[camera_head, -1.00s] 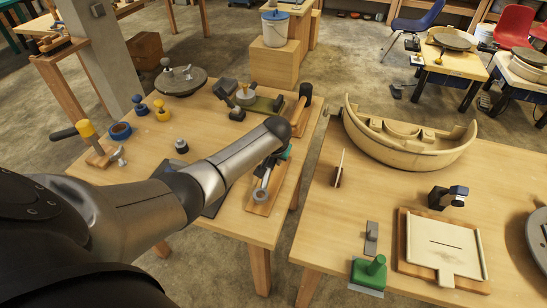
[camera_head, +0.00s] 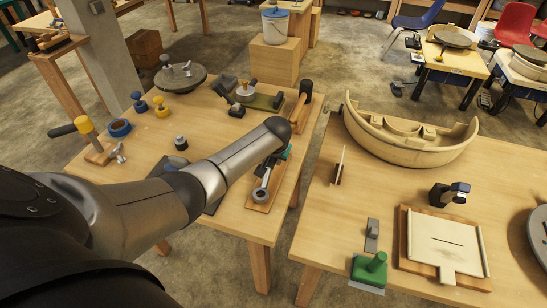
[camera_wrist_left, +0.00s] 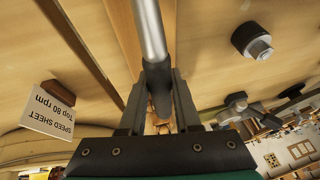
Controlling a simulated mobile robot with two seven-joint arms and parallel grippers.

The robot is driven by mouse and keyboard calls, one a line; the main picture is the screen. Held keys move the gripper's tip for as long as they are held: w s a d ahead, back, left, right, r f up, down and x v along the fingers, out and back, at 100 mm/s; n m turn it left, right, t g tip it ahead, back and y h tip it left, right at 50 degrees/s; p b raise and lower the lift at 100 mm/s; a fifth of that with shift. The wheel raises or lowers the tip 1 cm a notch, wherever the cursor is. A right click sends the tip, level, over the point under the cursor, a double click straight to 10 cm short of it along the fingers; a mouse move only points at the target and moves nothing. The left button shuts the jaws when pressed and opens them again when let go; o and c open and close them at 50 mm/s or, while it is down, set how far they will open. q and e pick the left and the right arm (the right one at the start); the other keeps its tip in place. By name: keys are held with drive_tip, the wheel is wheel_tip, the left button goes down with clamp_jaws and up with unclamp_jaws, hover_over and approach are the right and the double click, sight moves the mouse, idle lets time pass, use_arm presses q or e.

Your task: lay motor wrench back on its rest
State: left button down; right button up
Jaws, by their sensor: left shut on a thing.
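The motor wrench (camera_head: 261,194) is grey metal with a ring end, seen in the head view over a narrow wooden board (camera_head: 262,207), which looks like its rest. My left gripper (camera_head: 273,163) is mostly hidden behind my forearm there. In the left wrist view my left gripper (camera_wrist_left: 160,76) is shut on the wrench's dark grip, and its bright shaft (camera_wrist_left: 150,28) runs up out of the picture. I cannot tell whether the wrench touches the board. My right gripper is not in view.
A speed-sheet card (camera_wrist_left: 52,110) stands in the wrist view. A dark nut-like part (camera_wrist_left: 252,41) lies nearby. A mallet (camera_head: 303,98) and a clamp-like tool (camera_head: 243,94) lie beyond the board. A gap separates this table from the right table holding a curved wooden tray (camera_head: 405,150).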

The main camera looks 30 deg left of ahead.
use_arm(q)
drive_tip(key=shift+f, duration=0.35)
drive_tip(key=c, duration=0.5)
unclamp_jaws()
drive_tip(key=shift+c, duration=0.2)
drive_tip(key=p+v, duration=0.8)
drive_tip(key=p, duration=0.3)
idle(0.6)
